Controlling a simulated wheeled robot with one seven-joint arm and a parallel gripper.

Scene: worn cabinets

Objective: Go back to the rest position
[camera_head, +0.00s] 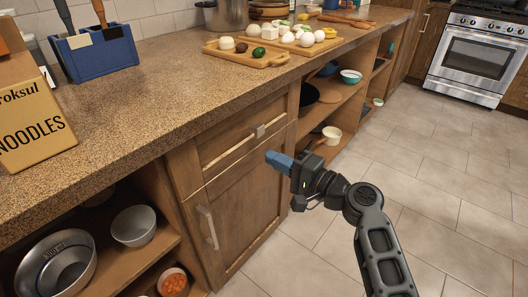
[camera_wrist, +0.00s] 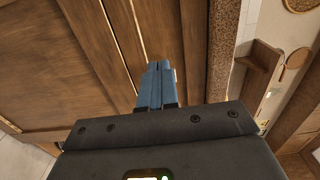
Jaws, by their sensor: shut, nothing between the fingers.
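My gripper (camera_head: 279,161) has blue fingers that are closed together with nothing between them. In the head view it is in front of the worn wooden cabinet, near the right side of the drawer (camera_head: 240,133) and its handle (camera_head: 260,131). The drawer and the cabinet door (camera_head: 247,185) below it look shut. In the wrist view the gripper's blue fingers (camera_wrist: 155,82) point along the wooden cabinet front (camera_wrist: 95,60). I cannot tell whether the fingertips touch the wood.
The speckled countertop (camera_head: 175,95) holds a noodle box (camera_head: 32,118), a blue holder (camera_head: 97,52) and cutting boards with food. Open shelves with bowls (camera_head: 134,225) flank the cabinet. An oven (camera_head: 474,62) stands at the far right. The tiled floor (camera_head: 440,190) is clear.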

